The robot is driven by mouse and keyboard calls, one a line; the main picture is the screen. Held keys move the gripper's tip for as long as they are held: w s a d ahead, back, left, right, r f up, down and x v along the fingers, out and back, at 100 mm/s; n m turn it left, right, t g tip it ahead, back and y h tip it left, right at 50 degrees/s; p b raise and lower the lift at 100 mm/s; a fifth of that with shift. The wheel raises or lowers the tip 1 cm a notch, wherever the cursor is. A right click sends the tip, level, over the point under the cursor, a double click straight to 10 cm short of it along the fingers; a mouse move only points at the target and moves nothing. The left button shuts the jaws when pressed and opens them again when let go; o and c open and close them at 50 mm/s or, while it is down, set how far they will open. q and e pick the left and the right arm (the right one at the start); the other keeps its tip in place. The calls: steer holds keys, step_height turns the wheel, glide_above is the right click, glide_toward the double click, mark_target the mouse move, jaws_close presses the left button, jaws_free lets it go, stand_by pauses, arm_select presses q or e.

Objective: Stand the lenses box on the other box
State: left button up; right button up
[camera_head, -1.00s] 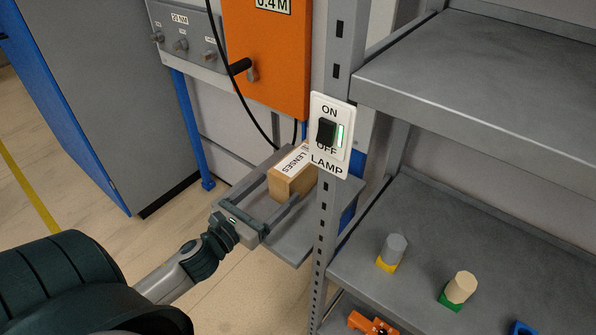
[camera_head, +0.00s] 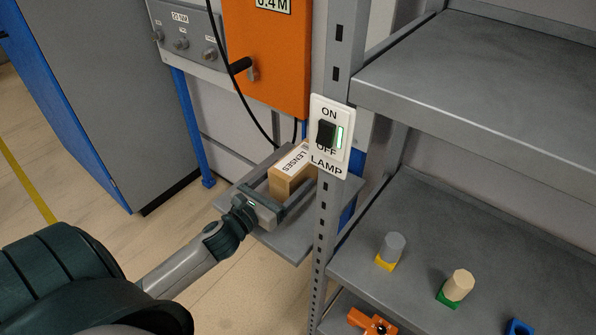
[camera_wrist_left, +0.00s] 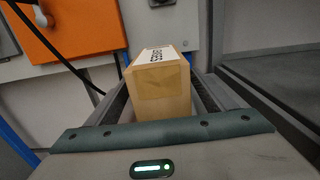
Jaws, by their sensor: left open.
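The lenses box (camera_head: 290,178) is a tan carton with a white LENSES label on top. It stands on a grey ledge (camera_head: 290,242) behind the shelf post. My left gripper (camera_head: 292,174) is open, with one finger on each side of the box. In the left wrist view the box (camera_wrist_left: 160,88) sits between the fingers, and a gap shows at its right side. The post and lamp switch hide part of the ledge. I cannot make out a second box. My right gripper is not in view.
The lamp switch plate (camera_head: 330,136) is on the shelf post, close to the box's right. An orange cabinet (camera_head: 266,60) and a hanging black cable are behind. Shelves at right hold small coloured pieces, including a grey-and-yellow one (camera_head: 390,251).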

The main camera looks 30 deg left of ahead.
mark_target(298, 158)
arm_select(q)
steer(key=w, duration=0.3)
steer(key=shift+d+p, duration=0.15)
steer(key=shift+p, duration=0.15)
steer(key=shift+w, duration=0.65)
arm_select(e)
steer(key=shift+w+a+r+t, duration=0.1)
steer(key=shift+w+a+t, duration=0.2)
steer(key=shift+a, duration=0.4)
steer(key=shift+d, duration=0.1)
arm_select(q)
steer(key=c, duration=1.5)
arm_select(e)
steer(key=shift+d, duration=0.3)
arm_select(q)
steer(key=shift+r, duration=0.1)
step_height(298, 158, up, 8)
steer(key=shift+r+p, duration=0.2)
steer(key=shift+p, duration=0.2)
steer(key=shift+r, duration=0.75)
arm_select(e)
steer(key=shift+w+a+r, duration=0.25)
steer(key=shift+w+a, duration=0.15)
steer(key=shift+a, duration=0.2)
